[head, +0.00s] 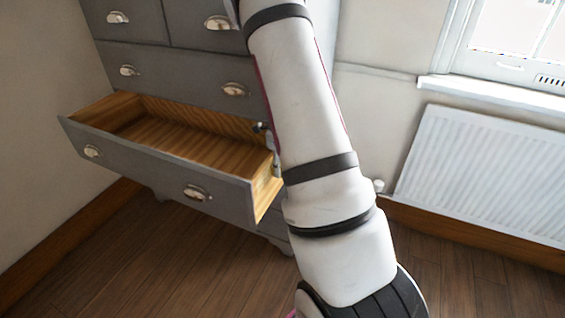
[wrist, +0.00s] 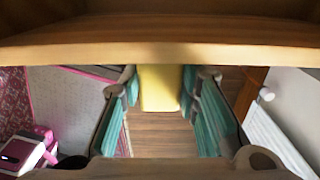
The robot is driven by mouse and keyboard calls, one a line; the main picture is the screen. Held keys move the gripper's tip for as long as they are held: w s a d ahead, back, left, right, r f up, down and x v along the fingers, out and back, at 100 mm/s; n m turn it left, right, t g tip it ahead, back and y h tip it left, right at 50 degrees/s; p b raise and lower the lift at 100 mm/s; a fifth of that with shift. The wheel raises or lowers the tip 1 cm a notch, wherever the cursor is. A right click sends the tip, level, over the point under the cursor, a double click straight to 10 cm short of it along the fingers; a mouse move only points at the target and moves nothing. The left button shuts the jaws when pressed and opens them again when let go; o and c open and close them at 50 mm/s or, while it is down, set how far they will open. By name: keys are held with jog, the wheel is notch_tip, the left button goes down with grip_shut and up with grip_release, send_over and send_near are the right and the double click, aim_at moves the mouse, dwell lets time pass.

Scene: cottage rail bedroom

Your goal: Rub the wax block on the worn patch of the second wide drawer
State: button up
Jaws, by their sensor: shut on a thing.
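The second wide drawer (head: 160,172) of the grey chest is pulled out, its bare wooden inside showing and empty. My gripper (head: 272,150) is at the drawer's right side, mostly hidden behind my arm in the head view. In the wrist view my gripper (wrist: 160,100) is shut on the yellow wax block (wrist: 160,88), held between its teal-padded fingers. The block's far end meets the lower edge of a wooden drawer board (wrist: 160,52); I cannot tell whether they touch. I cannot make out the worn patch in either view.
The chest's other drawers (head: 180,72) are shut. A white radiator (head: 485,175) stands under the window sill (head: 490,92) to the right. Wooden floor (head: 150,250) is clear in front. A pink and white object (wrist: 30,150) shows at the wrist view's lower left.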

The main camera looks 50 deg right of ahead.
jog(key=shift+s+a+p, duration=0.2)
jog(key=shift+s+a, duration=0.1)
jog(key=shift+a, duration=0.35)
jog(key=shift+s+a+p, duration=0.2)
jog(key=shift+s+a, duration=0.05)
jog(key=shift+a, duration=0.35)
jog(key=shift+a, duration=0.1)
jog(key=shift+s+a+p, duration=0.35)
jog(key=shift+a+p, duration=0.05)
jog(key=shift+a, duration=0.7)
jog(key=shift+s+a+p, duration=0.3)
jog(key=shift+a+p, duration=0.1)
jog(key=shift+a, duration=0.75)
jog(key=shift+s+a+p, duration=0.35)
jog(key=shift+a+p, duration=0.05)
jog(key=shift+a, duration=0.7)
jog(key=s+d, duration=0.2)
jog(key=s, duration=0.5)
jog(key=shift+s+d, duration=0.3)
jog(key=shift+d, duration=0.1)
jog(key=shift+w+a+p, duration=0.2)
jog(key=shift+w+a, duration=0.1)
jog(key=shift+w, duration=0.6)
jog(key=shift+w+a+p, duration=0.15)
jog(key=shift+w+a, duration=0.2)
jog(key=shift+w, duration=0.55)
jog(key=shift+w+a+p, duration=0.2)
jog(key=shift+w+a, duration=0.1)
jog(key=shift+w, duration=0.6)
